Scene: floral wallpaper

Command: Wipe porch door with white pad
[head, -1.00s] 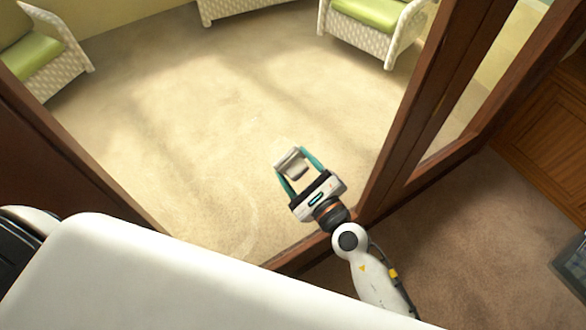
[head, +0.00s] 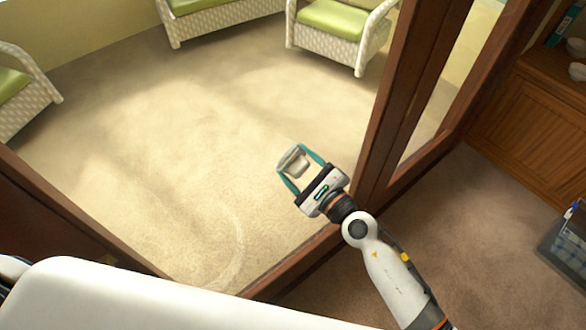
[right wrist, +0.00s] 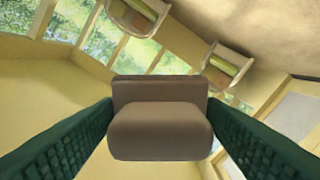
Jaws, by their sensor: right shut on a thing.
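My right gripper (head: 303,171) is shut on the white pad (head: 293,161), a small rounded block held between its green fingers. In the right wrist view the pad (right wrist: 160,130) fills the gap between the fingers and looks grey-brown in shadow. The porch door (head: 390,110) shows as a dark brown wooden frame around glass, with the carpeted porch beyond. My right gripper is close to the frame's upright, in front of the pane or opening. A pale curved streak (head: 238,250) shows to the gripper's lower left. I cannot tell whether the pad touches glass. My left gripper is out of view.
Wicker chairs with green cushions (head: 335,20) stand on the porch, apart from the door. A wooden cabinet (head: 530,120) is at the right, with a dark crate (head: 565,240) on the floor below it. Brown carpet between door and crate is clear.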

